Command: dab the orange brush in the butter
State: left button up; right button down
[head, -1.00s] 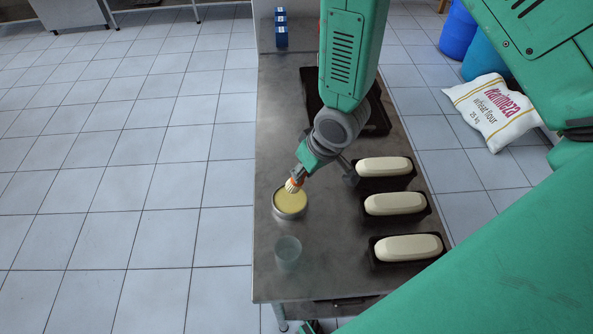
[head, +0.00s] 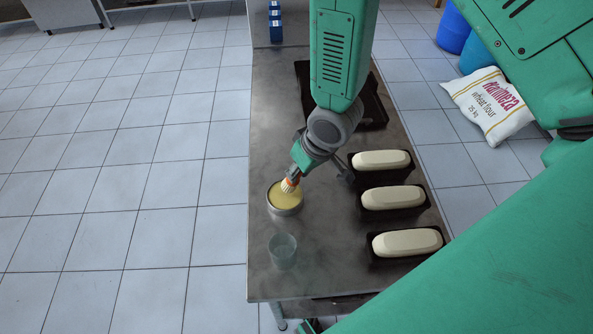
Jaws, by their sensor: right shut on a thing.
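The orange brush (head: 294,180) has pale bristles and is held tilted, bristles down and to the left. My right gripper (head: 303,165) is shut on it. The butter (head: 285,199) is a yellow round surface in a shallow metal tin on the left side of the steel table. The bristles overlap the butter's upper right part in the head view; I cannot tell whether they touch it or hover just above. The gripper hides part of the brush handle.
A clear cup (head: 282,252) stands in front of the butter. Three dark loaf tins with pale dough, the nearest here (head: 407,242), line the table's right side. A dark tray (head: 374,112) lies behind. A flour sack (head: 490,105) is on the floor. The table (head: 330,235) is bare between cup and tins.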

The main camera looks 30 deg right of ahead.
jog(key=shift+a, duration=1.4)
jog(key=shift+d+f, duration=0.25)
jog(key=shift+d, duration=0.3)
jog(key=shift+d+f+b, duration=0.2)
jog(key=shift+d+b, duration=0.1)
jog(key=shift+d, duration=0.4)
jog(key=shift+a, duration=0.35)
jog(key=shift+a+r, duration=0.15)
jog(key=shift+a, duration=0.4)
jog(key=shift+a+r, duration=0.15)
jog(key=r+p, duration=0.1)
jog(key=d+r+p, duration=0.1)
jog(key=r+p, duration=0.1)
jog(key=shift+d+r+p, duration=0.25)
jog(key=shift+d+p, duration=0.15)
jog(key=shift+r+p, duration=0.3)
jog(key=shift+r, duration=0.05)
pick_arm(q)
jog(key=shift+a+r+p, duration=0.2)
jog(key=shift+r+p, duration=0.2)
jog(key=shift+r, duration=0.9)
jog(key=shift+a+r+p, duration=0.15)
jog(key=shift+r+p, duration=0.2)
jog(key=shift+r, duration=0.9)
pick_arm(e)
jog(key=shift+a+r, duration=0.1)
jog(key=shift+r, duration=1.05)
